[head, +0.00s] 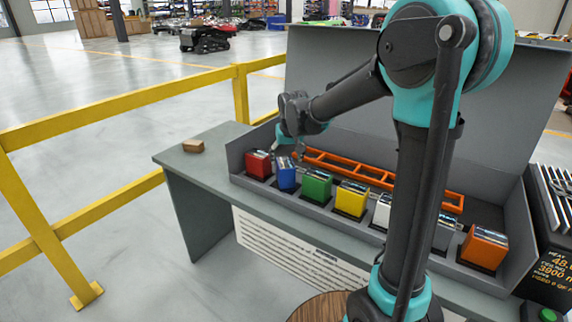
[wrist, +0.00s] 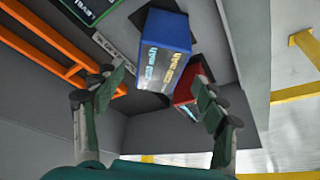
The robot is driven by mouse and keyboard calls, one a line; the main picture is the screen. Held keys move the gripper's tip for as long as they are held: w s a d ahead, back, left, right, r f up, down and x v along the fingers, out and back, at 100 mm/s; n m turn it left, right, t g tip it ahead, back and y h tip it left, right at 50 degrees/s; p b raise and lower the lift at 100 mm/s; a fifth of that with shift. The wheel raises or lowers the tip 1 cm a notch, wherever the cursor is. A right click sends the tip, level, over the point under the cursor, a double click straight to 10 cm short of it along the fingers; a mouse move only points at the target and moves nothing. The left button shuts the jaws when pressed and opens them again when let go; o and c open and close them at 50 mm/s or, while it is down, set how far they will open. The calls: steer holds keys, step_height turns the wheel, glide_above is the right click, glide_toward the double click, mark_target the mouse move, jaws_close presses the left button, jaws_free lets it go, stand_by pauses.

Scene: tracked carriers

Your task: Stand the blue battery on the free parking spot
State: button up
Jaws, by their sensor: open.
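The blue battery (head: 286,172) stands near the left end of the grey tray (head: 238,163), between a red battery (head: 258,163) and a green battery (head: 317,184). My gripper (head: 297,153) is just above and behind it, open and empty. In the wrist view the blue battery (wrist: 163,48) lies ahead between the open fingers (wrist: 163,84), with a gap on both sides; I see no contact. No bare parking spot is clear to me; my arm hides part of the row right of the white battery (head: 382,210).
Yellow (head: 351,199), grey (head: 444,232) and orange (head: 484,247) batteries continue the row. An orange frame (head: 345,166) lies behind them in the tray, below a tall back panel. A small brown block (head: 193,146) lies on the table's left end. A yellow railing (head: 120,105) stands left.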

steer(key=v, duration=0.7)
steer(key=shift+r, duration=0.35)
steer(key=shift+s, duration=0.15)
